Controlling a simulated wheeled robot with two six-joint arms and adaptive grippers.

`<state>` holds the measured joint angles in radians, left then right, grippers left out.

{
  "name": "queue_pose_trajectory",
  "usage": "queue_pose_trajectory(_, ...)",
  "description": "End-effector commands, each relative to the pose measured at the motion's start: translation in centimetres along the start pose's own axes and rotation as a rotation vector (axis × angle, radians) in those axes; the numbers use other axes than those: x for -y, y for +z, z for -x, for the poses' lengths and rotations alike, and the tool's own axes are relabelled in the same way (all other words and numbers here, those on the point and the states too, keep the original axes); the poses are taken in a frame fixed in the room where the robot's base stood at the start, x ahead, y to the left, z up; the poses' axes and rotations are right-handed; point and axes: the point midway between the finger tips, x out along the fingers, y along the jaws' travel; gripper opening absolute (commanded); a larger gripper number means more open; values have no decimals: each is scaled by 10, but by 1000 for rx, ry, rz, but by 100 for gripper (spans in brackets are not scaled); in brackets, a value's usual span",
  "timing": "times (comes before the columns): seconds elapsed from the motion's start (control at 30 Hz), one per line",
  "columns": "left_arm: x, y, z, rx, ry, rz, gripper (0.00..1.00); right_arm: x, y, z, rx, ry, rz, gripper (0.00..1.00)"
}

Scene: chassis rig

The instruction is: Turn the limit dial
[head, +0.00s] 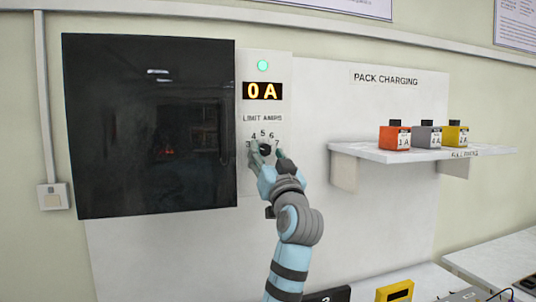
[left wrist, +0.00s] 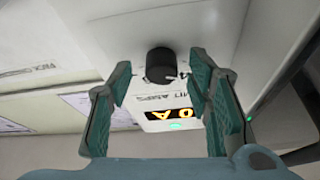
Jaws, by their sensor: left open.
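The limit dial is a black round knob (head: 265,149) under the "LIMIT AMPS" label, with numbers from about 3 to 7 around it. The left wrist view shows the knob (left wrist: 160,63) too, beyond and between my fingertips. My left gripper (head: 265,155) is at the dial in the head view. In the left wrist view the left gripper (left wrist: 160,75) is open, its fingers on either side of the knob with gaps. Above the dial, a display (head: 263,91) reads "0 A" and a green lamp (head: 263,66) is lit. My right gripper is not in view.
A large dark panel (head: 150,125) stands left of the dial. At right, a shelf (head: 400,153) labelled "PACK CHARGING" holds a red pack (head: 394,137), a grey pack (head: 427,135) and a yellow pack (head: 457,135). A bench with a yellow item (head: 395,292) lies below.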

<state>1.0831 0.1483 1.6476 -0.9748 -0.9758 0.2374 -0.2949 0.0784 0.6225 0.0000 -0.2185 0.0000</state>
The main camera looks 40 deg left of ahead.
Motion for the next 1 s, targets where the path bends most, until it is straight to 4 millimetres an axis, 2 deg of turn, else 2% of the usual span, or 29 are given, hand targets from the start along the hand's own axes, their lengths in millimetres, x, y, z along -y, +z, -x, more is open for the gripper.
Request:
queue_pose_trajectory(0.03, 0, 0, 0, 0, 0, 0, 44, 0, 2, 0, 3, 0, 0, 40)
queue_pose_trajectory(0.3, 0, 0, 0, 0, 0, 0, 1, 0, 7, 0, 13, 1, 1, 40)
queue_pose_trajectory(0.67, 1, 0, 0, -3, 14, -34, 0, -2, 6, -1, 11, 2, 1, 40)
queue_pose_trajectory(1.0, 3, 0, 0, -8, 89, -219, 0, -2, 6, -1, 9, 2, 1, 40)
